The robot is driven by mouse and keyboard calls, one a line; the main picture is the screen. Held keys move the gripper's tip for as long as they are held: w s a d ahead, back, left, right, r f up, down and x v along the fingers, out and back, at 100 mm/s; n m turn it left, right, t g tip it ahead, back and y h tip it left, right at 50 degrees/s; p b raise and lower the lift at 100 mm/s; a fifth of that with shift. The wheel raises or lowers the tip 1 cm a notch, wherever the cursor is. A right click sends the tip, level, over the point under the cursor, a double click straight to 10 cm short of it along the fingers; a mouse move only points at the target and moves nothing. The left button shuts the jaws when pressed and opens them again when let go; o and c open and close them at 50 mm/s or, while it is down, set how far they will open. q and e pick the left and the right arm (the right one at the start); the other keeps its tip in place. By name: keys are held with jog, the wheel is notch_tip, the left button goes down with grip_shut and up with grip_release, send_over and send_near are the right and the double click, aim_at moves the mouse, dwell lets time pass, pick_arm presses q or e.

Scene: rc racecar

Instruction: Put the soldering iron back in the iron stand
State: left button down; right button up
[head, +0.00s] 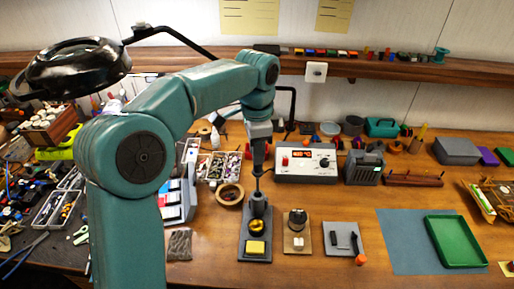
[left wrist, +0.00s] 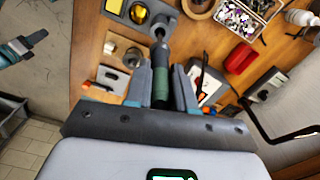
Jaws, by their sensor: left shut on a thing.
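My left gripper (head: 258,146) is shut on the dark green handle of the soldering iron (left wrist: 160,72). The iron also shows in the head view (head: 257,164), upright with its tip end down. It is directly above the holder of the grey iron stand (head: 242,252), and its lower end meets the top of the holder; I cannot tell how far the tip is inside. The stand carries a brass ball and a yellow sponge, and it shows at the top of the left wrist view (left wrist: 113,6). My right gripper does not show.
A wooden pad with a small jar (head: 297,243) and a grey tray with small tools (head: 343,240) stand right of the stand. A soldering station (head: 305,163) is behind. A tape roll (head: 229,195) lies behind left. A blue mat (head: 400,252) with a green tray (head: 457,242) is at right.

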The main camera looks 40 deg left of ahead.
aim_at(257, 174)
pick_arm(q)
jog(key=shift+f, duration=0.2)
dwell(0.3)
jog(key=shift+f+b, duration=3.15)
jog(key=shift+f, duration=1.2)
jog(key=shift+c, duration=2.4)
grip_release()
jog(key=shift+r, duration=0.15)
notch_tip(257, 174, up, 9)
jog(key=p, duration=0.8)
jog(key=shift+p, duration=0.3)
